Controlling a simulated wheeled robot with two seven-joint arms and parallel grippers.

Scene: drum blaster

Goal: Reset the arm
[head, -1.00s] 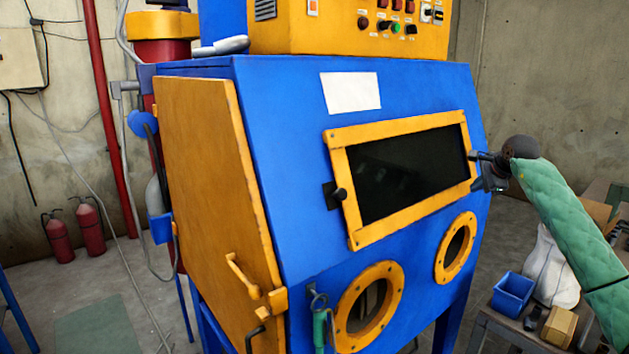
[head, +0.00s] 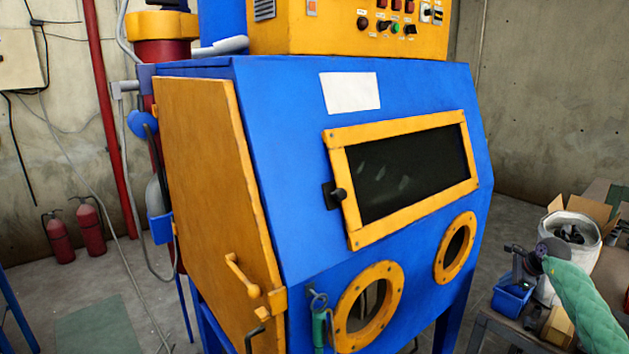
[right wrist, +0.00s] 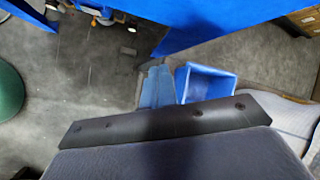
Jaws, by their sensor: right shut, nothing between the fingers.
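The blue drum blaster cabinet (head: 290,130) stands in the middle of the head view. Its yellow-framed window (head: 410,170) is closed, and its orange side door (head: 205,180) looks closed. My right arm, in a green sleeve, comes in from the lower right of the head view. My right gripper (head: 518,262) is shut and empty, to the right of the cabinet and apart from it. It appears above or in front of a small blue bin (head: 512,298). The bin also shows in the right wrist view (right wrist: 205,82). My left gripper is out of view.
Two fire extinguishers (head: 90,228) stand by the left wall. The floor left of the cabinet is mostly clear.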

